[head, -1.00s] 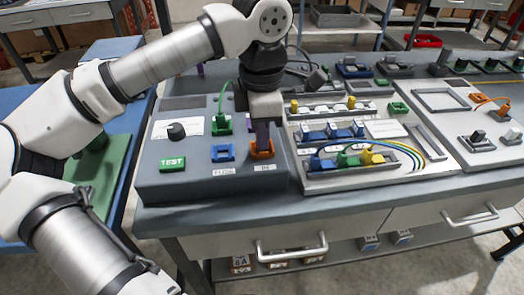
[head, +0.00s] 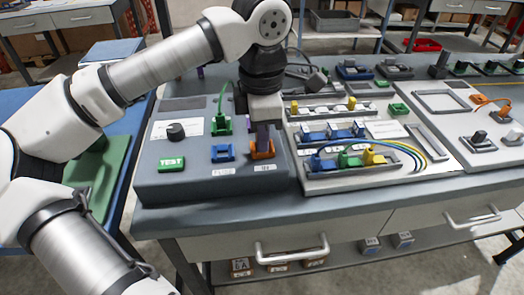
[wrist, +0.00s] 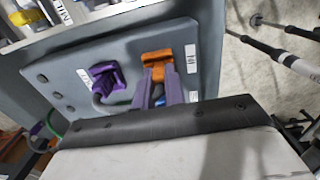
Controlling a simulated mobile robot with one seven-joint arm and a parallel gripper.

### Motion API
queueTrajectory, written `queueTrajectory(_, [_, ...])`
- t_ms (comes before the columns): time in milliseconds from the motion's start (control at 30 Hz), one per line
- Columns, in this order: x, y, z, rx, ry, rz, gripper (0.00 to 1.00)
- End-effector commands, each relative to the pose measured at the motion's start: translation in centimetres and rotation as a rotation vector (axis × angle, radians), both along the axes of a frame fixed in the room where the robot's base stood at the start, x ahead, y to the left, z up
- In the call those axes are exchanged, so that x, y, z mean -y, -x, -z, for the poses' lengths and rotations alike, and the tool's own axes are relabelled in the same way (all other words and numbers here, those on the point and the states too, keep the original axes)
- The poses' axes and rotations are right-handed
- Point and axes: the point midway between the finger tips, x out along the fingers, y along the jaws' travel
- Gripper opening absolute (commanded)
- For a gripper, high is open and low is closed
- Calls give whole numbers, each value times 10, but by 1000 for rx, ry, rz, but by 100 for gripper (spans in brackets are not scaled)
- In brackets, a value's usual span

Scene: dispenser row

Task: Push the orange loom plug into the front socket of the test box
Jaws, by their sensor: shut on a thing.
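The grey test box (head: 215,187) stands on the bench with a green TEST button (head: 171,163) and a blue socket (head: 222,152) on top. My gripper (head: 262,140) points down at the box's front right, its purple-grey fingers shut on the orange plug (head: 263,151). In the wrist view, the fingertips (wrist: 155,78) meet the orange plug (wrist: 157,56) beside a white label. The orange parts overlap, so I cannot tell plug from front socket, or how deep the plug sits. A purple plug (wrist: 105,76) with a grey cable is on the box beside it.
A green plug (head: 222,124) with a green cable stands close left of my gripper. To the right, a panel (head: 370,180) carries blue, green and yellow plugs with looping wires. The bench's front edge (head: 330,208) is clear.

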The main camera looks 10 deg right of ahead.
Motion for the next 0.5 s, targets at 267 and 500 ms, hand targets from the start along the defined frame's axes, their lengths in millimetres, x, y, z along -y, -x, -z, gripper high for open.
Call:
queueTrajectory(267, [0,4,16,-22,-8,9,0])
queueTrajectory(500, [0,5,17,-25,-7,10,19])
